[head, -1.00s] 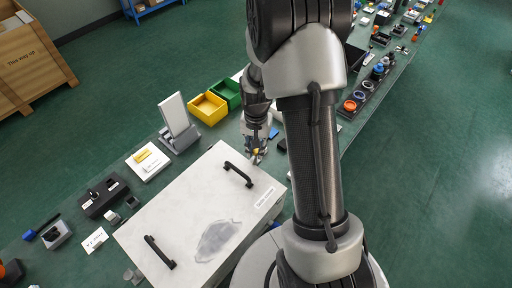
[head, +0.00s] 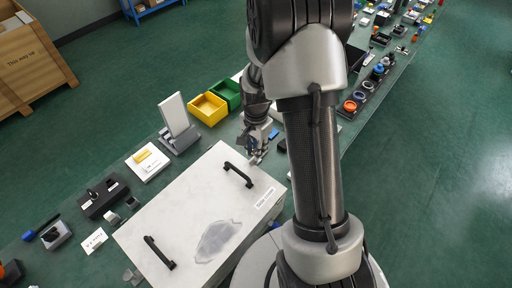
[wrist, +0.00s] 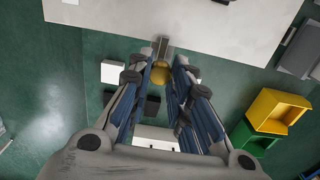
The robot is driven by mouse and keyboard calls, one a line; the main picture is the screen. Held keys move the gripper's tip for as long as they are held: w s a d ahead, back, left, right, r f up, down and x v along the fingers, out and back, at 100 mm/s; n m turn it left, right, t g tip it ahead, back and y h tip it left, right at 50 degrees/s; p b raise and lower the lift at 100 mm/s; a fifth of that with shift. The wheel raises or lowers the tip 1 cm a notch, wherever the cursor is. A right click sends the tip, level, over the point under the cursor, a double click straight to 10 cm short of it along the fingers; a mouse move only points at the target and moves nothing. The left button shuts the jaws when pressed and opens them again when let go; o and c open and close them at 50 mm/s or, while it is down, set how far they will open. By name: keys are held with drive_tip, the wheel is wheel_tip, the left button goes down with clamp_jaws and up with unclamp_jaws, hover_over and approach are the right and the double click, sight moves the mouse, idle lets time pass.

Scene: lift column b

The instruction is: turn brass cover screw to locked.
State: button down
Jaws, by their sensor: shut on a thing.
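The brass cover screw (wrist: 160,72) is a round yellow-gold head in the wrist view, at the edge of the pale cover. My gripper (wrist: 160,78) is shut on it, one fingertip on each side. In the head view my gripper (head: 257,156) is at the far right edge of the large pale cover (head: 160,205), by one black handle; the screw is hidden there. A small grey metal piece (wrist: 163,47) stands just beyond the screw. I cannot read any locked mark.
The cover has two black handles (head: 238,174) and a label (head: 264,197). Yellow (head: 208,108) and green (head: 228,94) bins stand behind. A grey stand with a white panel (head: 174,115) and several small parts line the bench's left side.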

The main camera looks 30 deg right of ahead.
drive_tip(key=c, duration=1.4)
unclamp_jaws()
drive_tip(key=shift+c, duration=0.2)
wheel_tip(320, 180, up, 12)
